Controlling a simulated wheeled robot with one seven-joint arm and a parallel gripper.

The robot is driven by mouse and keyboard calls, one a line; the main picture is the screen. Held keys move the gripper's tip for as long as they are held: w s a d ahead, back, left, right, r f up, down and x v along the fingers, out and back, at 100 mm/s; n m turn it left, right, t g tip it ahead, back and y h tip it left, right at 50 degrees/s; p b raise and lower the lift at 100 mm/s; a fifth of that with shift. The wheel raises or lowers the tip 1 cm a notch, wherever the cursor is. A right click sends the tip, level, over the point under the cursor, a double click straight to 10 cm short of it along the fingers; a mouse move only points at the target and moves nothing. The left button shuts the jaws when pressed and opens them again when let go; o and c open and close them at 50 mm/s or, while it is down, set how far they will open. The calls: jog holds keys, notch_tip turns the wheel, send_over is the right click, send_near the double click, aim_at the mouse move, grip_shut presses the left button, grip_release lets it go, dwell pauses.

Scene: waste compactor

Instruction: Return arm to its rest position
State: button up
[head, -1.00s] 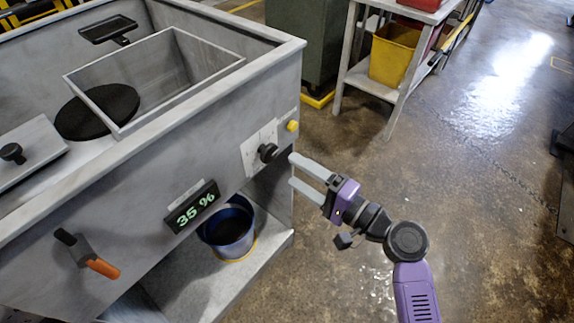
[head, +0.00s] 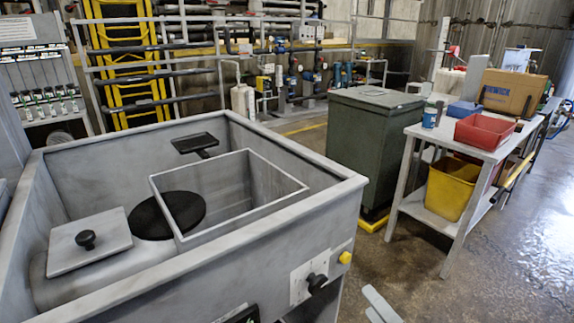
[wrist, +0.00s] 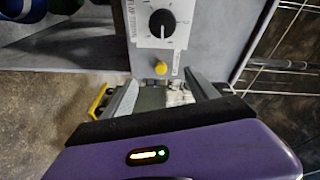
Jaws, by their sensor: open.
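My gripper (head: 369,300) shows only by its grey fingertips at the bottom edge of the head view, to the right of the compactor's front corner. In the wrist view my gripper (wrist: 163,88) has its two fingers spread apart with nothing held between them. The compactor (head: 215,262) is a grey open-topped machine. Its black dial knob (head: 316,283) and yellow button (head: 345,257) are on the front panel. The wrist view shows the knob (wrist: 162,24) and the yellow button (wrist: 161,68) just beyond the fingers. The rest of my arm is out of the head view.
A dark green bin (head: 372,145) stands behind the compactor. A grey workbench (head: 437,137) at the right holds a red tray (head: 484,130) and a cardboard box (head: 512,92), with a yellow bin (head: 448,190) below. The wet floor (head: 510,260) at right is open.

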jog(key=s+d+n+h+p, duration=0.1)
jog(key=s+d+n+h, duration=0.25)
jog(key=s, duration=0.55)
jog(key=s+d+n+h+p, duration=0.15)
jog(key=s+h, duration=0.25)
jog(key=s, duration=0.6)
jog(key=s+a+r+n+p, duration=0.1)
jog(key=s+r+n, duration=0.1)
jog(key=s, duration=0.6)
jog(key=s+a+r+n+g+y, duration=0.1)
jog(key=s+a+r+n, duration=0.1)
jog(key=s, duration=0.7)
jog(key=shift+a+r+n+g+p, duration=0.2)
jog(key=shift+n+g+p, duration=0.15)
jog(key=shift+n, duration=0.45)
jog(key=shift+f, duration=0.1)
grip_shut()
